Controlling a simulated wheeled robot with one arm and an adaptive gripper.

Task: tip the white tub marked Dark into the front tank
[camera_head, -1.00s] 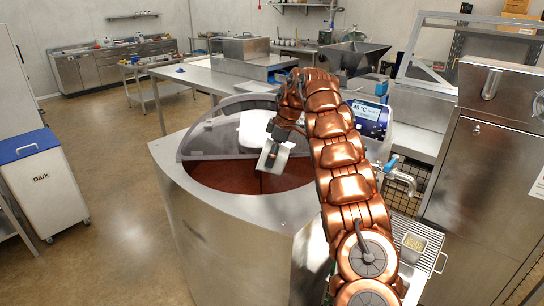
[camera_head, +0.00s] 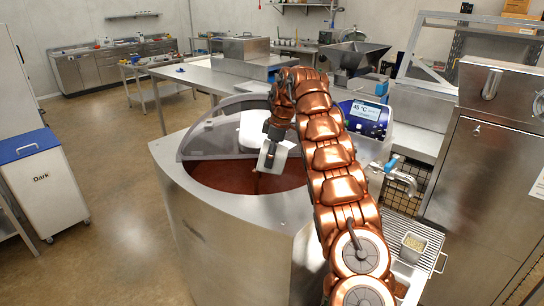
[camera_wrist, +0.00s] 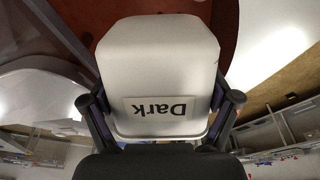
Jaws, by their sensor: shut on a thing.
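The white tub (camera_wrist: 160,75) marked Dark is in my gripper (camera_wrist: 160,108), with a dark finger on each side of it. Its label reads upside down in the wrist view. In the head view the tub (camera_head: 273,158) is tilted over the open front tank (camera_head: 225,240), above brown liquid (camera_head: 215,177). A thin streak shows below the tub's lower end; I cannot tell how much is inside. The brown surface also shows at the top of the wrist view.
A clear curved cover (camera_head: 205,140) stands at the tank's back left. A control screen (camera_head: 368,118) reads 45 °C, beside a tap (camera_head: 402,180). A small pan (camera_head: 413,246) sits on a wire rack at right.

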